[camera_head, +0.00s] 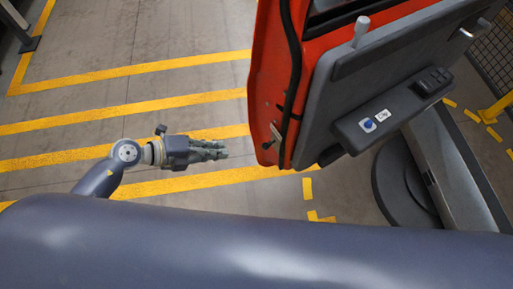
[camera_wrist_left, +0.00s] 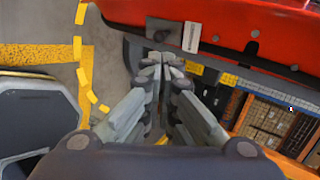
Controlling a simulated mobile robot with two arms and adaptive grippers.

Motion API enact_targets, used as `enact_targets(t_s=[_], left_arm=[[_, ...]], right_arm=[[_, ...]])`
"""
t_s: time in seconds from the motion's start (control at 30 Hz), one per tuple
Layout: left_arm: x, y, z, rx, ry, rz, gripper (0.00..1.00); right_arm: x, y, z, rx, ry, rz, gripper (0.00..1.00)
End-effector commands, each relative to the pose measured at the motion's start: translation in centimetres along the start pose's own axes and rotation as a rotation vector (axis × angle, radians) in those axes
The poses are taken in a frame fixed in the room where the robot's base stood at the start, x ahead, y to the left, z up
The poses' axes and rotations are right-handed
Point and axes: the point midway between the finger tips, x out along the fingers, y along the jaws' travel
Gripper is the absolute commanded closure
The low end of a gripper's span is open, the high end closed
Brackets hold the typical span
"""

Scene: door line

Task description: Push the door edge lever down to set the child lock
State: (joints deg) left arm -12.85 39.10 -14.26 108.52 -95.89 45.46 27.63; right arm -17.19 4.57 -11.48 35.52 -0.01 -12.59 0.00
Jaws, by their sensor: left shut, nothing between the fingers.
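The red door (camera_head: 264,85) stands at the upper middle of the head view, with its dark grey inner panel facing right. A small lever (camera_head: 275,132) juts from the lower part of its left edge. My left gripper (camera_head: 224,150) is shut and empty, pointing right at the door edge with a visible gap, slightly lower in the picture than the lever. In the left wrist view the closed fingertips (camera_wrist_left: 163,58) lie just below the red door edge (camera_wrist_left: 250,25). A dark fitting (camera_wrist_left: 160,27) shows beyond them; I cannot tell whether it is the lever. My right gripper is not in view.
A pale label (camera_wrist_left: 192,37) is on the door edge. The door panel carries an armrest with switches (camera_head: 432,80) and an upright pale knob (camera_head: 361,30). A grey stand with a round base (camera_head: 408,190) is at right. The yellow-striped floor (camera_head: 120,115) at left is clear.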

Motion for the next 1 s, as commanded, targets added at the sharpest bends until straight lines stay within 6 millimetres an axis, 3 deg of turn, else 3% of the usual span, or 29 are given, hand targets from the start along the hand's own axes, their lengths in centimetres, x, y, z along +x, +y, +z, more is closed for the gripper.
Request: enact_targets(t_s=[0.57, 0.77, 1.0], left_arm=[[-0.1, -0.3, -0.5, 0.056, 0.015, 0.034, 1.00], [2.6, -0.4, -0.6, 0.055, 0.016, 0.030, 1.00], [7.8, -0.2, -0.6, 0.054, 0.016, 0.030, 1.00]], right_arm=[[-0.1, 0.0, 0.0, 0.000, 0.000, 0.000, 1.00], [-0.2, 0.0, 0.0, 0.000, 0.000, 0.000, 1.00], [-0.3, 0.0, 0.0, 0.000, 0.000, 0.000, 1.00]])
